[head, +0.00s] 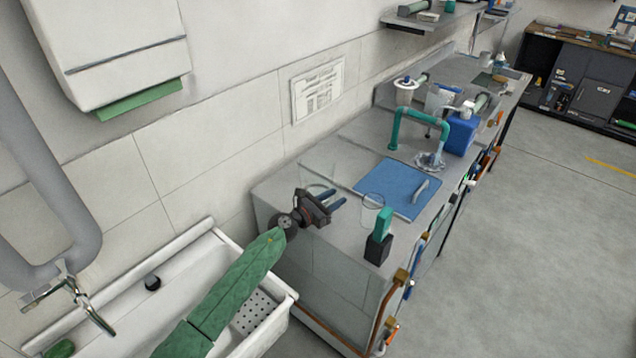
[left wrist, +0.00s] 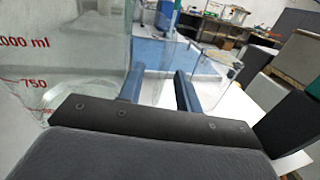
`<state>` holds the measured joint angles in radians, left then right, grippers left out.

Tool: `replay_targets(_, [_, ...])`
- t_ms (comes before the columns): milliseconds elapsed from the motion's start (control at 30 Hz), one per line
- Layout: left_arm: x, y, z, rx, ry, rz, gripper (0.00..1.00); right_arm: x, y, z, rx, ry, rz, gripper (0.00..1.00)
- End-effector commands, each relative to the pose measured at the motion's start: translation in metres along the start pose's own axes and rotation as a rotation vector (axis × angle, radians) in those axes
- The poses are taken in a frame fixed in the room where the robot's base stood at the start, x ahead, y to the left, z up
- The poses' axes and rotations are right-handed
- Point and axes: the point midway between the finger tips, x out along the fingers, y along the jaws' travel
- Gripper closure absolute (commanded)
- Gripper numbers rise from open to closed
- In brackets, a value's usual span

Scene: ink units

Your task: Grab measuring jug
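A clear measuring jug (left wrist: 60,65) with red markings, "750" and "1000 ml", fills the left of the left wrist view, close beside my left gripper. In the head view, a clear vessel (head: 318,187) at the same side of the gripper looks like this jug, partly hidden by it. My left gripper (head: 338,197) is over the near end of the counter. Its blue fingers (left wrist: 160,88) are apart, with the jug outside them to the left. A second clear vessel (head: 372,202) stands beyond the fingertips. My right gripper is not in view.
A teal-and-black object (head: 379,238) stands at the counter's near right edge. A blue mat (head: 393,188) lies behind the second vessel. A teal tap (head: 419,115) and blue container (head: 460,135) are farther back. A white sink (head: 118,320) is at lower left.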

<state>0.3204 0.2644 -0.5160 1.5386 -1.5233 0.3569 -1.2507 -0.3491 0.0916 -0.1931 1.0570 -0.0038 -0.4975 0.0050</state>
Motion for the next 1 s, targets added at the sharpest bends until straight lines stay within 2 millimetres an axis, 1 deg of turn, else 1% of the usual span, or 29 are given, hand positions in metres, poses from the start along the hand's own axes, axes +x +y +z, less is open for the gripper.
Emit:
replay_targets(33, [0.006,0.0,0.003,-0.001,-0.001,0.0,0.66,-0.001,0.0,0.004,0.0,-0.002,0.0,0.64])
replay_targets(167, [0.015,0.0,0.001,-0.001,-0.001,0.001,0.66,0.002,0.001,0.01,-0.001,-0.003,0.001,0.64])
replay_targets(467, [0.017,0.0,0.0,0.001,0.0,0.001,0.66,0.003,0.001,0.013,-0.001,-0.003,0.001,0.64])
replay_targets(500, [0.017,0.0,0.0,0.001,0.0,0.001,0.73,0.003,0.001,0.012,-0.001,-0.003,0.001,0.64])
replay_targets(633, [0.017,0.0,0.0,0.001,0.0,0.001,0.99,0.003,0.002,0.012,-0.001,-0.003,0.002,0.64])
replay_targets(1000, [0.017,0.0,0.001,0.002,-0.001,0.001,1.0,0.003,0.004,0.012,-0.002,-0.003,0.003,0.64])
